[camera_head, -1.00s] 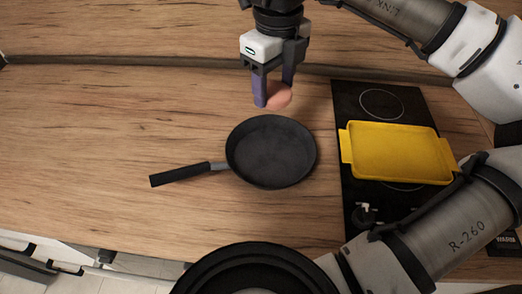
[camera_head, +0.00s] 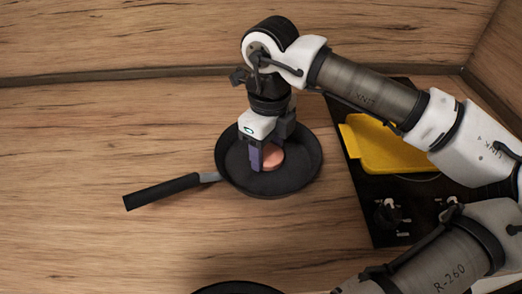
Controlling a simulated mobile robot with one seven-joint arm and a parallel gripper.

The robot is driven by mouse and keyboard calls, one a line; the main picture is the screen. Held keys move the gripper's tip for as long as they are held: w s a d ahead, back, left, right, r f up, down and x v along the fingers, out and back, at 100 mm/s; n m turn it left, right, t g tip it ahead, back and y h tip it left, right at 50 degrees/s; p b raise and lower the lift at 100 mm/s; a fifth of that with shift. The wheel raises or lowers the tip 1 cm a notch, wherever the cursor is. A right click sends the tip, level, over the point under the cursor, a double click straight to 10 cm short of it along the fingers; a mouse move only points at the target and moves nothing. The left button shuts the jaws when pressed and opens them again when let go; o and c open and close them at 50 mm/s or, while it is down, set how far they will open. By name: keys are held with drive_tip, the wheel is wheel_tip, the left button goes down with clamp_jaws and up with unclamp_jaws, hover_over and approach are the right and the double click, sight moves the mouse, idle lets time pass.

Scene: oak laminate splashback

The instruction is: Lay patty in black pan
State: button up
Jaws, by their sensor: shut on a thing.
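The black pan (camera_head: 298,182) sits on the wooden counter with its handle pointing to the lower left. My gripper (camera_head: 264,162) is over the inside of the pan, pointing down, with its purple fingers low within the rim. It is shut on the pinkish-brown patty (camera_head: 273,158), which shows beside and between the fingers. The patty is partly hidden by the fingers. I cannot tell whether it touches the pan's floor.
A yellow tray (camera_head: 372,160) lies on a black cooktop (camera_head: 382,225) to the right, partly covered by my arm. The counter (camera_head: 100,130) is clear to the left of the pan. The splashback runs along the back.

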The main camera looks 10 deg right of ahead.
sight(268, 152)
drive_tip(key=shift+f, duration=0.15)
drive_tip(key=o, duration=1)
wheel_tip(268, 152, up, 12)
drive_tip(key=shift+r+b, duration=0.2)
drive_tip(key=shift+b, duration=0.25)
